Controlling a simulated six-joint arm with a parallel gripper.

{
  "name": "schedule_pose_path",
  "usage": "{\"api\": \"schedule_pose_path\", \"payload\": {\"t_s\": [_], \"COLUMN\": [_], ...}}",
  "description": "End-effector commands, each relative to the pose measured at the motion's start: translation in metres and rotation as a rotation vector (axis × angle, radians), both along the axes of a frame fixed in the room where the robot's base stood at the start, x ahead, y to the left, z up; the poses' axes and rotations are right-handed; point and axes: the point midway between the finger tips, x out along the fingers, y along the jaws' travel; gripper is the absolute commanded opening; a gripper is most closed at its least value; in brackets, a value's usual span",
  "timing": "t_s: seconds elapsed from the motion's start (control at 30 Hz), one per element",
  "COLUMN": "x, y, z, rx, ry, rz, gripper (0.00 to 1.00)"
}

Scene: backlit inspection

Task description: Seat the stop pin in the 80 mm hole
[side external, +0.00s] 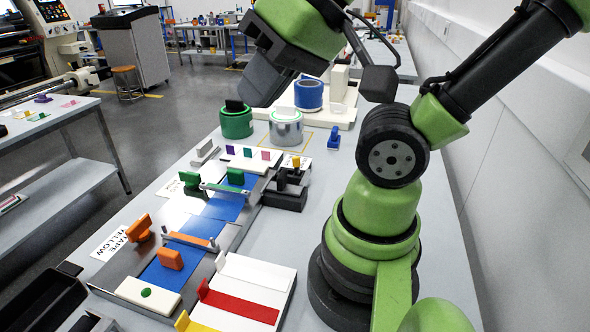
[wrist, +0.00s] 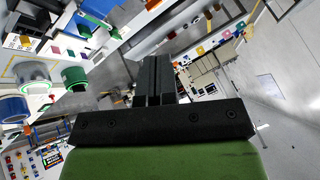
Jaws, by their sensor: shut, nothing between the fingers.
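My gripper (side external: 258,88) is raised above the far part of the bench, its dark fingers together and empty. The closed fingers also show in the wrist view (wrist: 155,75). A pale block (side external: 240,164) holds a row of small purple, green and pink pegs. I cannot tell which piece is the stop pin, and no 80 mm marking is legible. A metal plate (side external: 128,262) with blue strips (side external: 225,205) lies along the bench, with grey bars across it. My gripper is well above and apart from all of these.
A green roll (side external: 236,123), a silver roll (side external: 286,131) and a blue roll (side external: 308,98) stand at the far end. Orange blocks (side external: 170,259) and a green-dotted cream block (side external: 135,289) sit near the front left. A black fixture (side external: 287,197) stands beside the plate.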

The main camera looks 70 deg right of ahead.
Motion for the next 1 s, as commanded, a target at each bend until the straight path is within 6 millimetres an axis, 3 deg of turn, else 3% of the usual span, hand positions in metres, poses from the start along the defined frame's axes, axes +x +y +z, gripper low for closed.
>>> {"api": "schedule_pose_path", "payload": {"t_s": [0.33, 0.57, 0.87, 1.0], "x": [0.000, 0.000, 0.002, 0.018], "y": [0.000, 0.000, -0.001, -0.015], "z": [0.000, 0.000, 0.000, -0.001], "rx": [0.000, 0.000, -0.003, -0.031], "ry": [0.000, 0.000, 0.004, 0.051], "rz": [0.000, 0.000, -0.005, -0.053], "gripper": [0.00, 0.49, 0.49, 0.49]}}
